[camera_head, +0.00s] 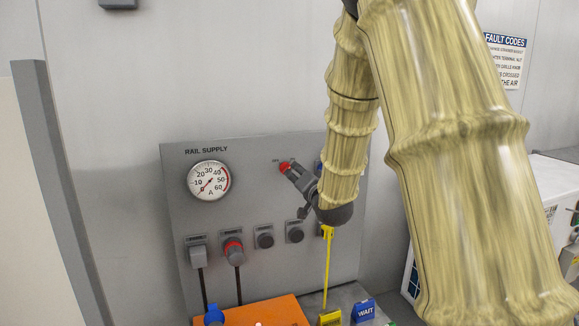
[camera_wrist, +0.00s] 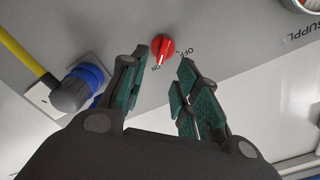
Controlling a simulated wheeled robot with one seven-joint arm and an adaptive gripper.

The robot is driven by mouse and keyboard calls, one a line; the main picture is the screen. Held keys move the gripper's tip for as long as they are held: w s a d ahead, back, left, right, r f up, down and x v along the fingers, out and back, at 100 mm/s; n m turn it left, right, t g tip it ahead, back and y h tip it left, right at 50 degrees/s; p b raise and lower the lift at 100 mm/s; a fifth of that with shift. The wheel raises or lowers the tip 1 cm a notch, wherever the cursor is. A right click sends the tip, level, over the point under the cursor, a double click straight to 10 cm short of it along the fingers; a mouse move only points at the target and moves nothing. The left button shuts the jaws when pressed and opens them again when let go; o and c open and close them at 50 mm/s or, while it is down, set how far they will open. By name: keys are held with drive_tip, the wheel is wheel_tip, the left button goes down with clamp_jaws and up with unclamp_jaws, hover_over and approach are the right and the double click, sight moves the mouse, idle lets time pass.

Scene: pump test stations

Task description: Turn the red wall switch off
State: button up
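The red switch (camera_head: 284,167) is a rotary knob on the upper right of the grey RAIL SUPPLY panel (camera_head: 250,205). In the wrist view the red knob (camera_wrist: 163,49) has a white mark that appears to point to the ON label, with the OFF label to its right. My gripper (camera_head: 294,173) reaches toward the knob from the lower right in the head view. In the wrist view my gripper (camera_wrist: 164,68) is open, with its teal-padded fingers either side of the knob's line. The knob appears just beyond the fingertips; I cannot tell the exact gap.
A gauge (camera_head: 209,181) sits on the panel's left, above several sockets and plugs. A blue plug (camera_wrist: 78,88) with a yellow cable (camera_wrist: 25,57) is close beside the left finger in the wrist view. An orange box (camera_head: 265,311) and WAIT sign (camera_head: 364,311) stand below.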

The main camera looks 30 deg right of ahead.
sight(289, 168)
drive_tip(key=shift+p+x, duration=1.3)
drive_tip(key=shift+x, duration=1.9)
drive_tip(key=shift+a, duration=0.1)
drive_tip(key=shift+c, duration=0.3)
clamp_jaws()
